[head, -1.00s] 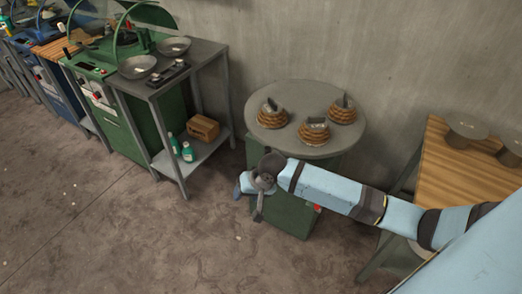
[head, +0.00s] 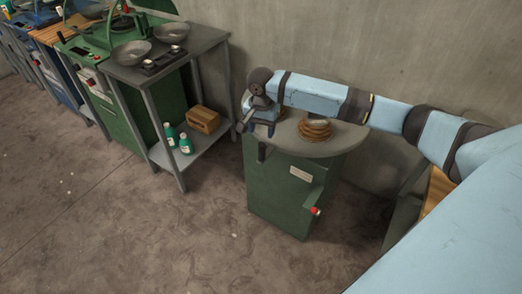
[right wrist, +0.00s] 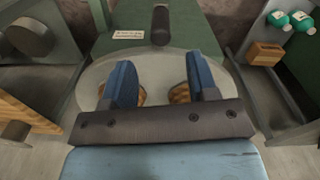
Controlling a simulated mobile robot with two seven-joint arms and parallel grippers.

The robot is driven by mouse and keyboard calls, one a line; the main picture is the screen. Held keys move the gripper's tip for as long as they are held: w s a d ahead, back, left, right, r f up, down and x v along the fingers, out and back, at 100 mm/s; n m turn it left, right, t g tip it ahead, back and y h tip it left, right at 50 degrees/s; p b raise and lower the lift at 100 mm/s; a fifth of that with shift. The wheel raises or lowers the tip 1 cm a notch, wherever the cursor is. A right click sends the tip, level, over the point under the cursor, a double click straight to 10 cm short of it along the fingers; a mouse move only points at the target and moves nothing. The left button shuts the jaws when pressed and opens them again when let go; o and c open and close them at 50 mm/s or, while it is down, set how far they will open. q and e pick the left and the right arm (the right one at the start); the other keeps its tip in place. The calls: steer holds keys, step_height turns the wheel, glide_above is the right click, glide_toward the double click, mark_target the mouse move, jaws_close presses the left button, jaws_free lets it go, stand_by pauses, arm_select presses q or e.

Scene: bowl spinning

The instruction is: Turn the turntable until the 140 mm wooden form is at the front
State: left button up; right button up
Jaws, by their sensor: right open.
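The round grey turntable (head: 335,142) sits on a green cabinet, also seen in the right wrist view (right wrist: 160,62). One ringed wooden form (head: 315,130) shows on it in the head view; my right arm hides the others. In the right wrist view, parts of two wooden forms, left (right wrist: 143,97) and right (right wrist: 180,93), show behind the fingers. I cannot tell which is the 140 mm one. A dark upright handle (right wrist: 160,26) stands at the turntable's edge. My right gripper (head: 250,126) is open above the turntable's left part, its fingers (right wrist: 159,72) apart with nothing between. My left gripper is not in view.
The green cabinet (head: 275,190) has a label and a red button (head: 315,211). A grey shelf stand (head: 190,45) with pans, green bottles (head: 185,144) and a wooden box (head: 203,119) stands left. A wooden bench (head: 436,190) is right. Floor in front is clear.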

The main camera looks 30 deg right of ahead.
mark_target(261, 144)
step_height(261, 144, down, 10)
steer(key=shift+f+b, duration=0.1)
steer(key=shift+b, duration=0.25)
steer(key=shift+c, duration=0.3)
jaws_close()
